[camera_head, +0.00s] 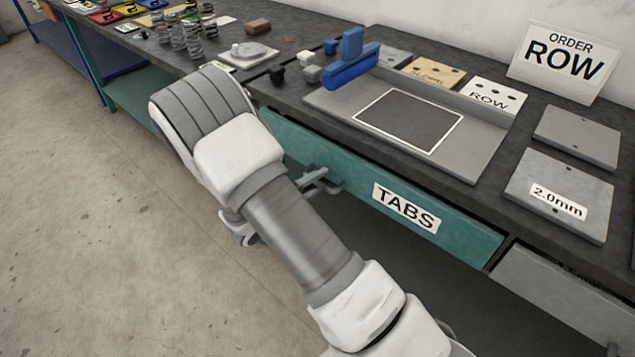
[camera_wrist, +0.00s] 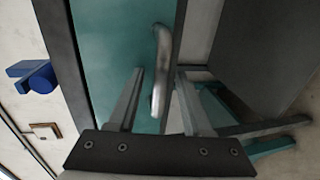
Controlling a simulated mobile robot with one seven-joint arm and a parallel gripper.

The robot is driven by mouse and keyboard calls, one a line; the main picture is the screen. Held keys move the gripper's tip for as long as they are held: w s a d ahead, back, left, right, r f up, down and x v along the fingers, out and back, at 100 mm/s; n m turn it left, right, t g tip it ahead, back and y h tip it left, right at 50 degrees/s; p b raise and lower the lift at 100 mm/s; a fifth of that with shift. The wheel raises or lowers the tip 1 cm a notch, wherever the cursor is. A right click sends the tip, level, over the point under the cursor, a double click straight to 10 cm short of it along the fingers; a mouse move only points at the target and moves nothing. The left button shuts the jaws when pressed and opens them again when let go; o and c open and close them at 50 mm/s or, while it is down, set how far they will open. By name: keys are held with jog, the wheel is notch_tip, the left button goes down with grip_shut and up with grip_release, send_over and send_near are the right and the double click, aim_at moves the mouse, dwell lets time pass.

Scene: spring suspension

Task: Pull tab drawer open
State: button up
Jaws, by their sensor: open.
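The tab drawer has a teal front (camera_head: 455,230) with a white TABS label (camera_head: 405,208). The front sits close under the bench's front edge, with no opening visible above it. In the wrist view the teal drawer front (camera_wrist: 105,50) lies ahead, with its grey bar handle (camera_wrist: 161,45) standing out from it. My gripper (camera_wrist: 160,74) is open, one finger on each side of the handle's lower end, with gaps visible. In the head view my arm hides much of my gripper and the drawer's left part.
A grey tray (camera_head: 470,160) and a blue block-like holder (camera_head: 350,65) stand on the dark bench above. A grey drawer front (camera_head: 560,290) is to the right. Springs (camera_head: 185,38) stand at the back left. The floor (camera_head: 90,220) in front is clear.

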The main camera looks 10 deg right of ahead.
grip_shut()
dwell(1.3)
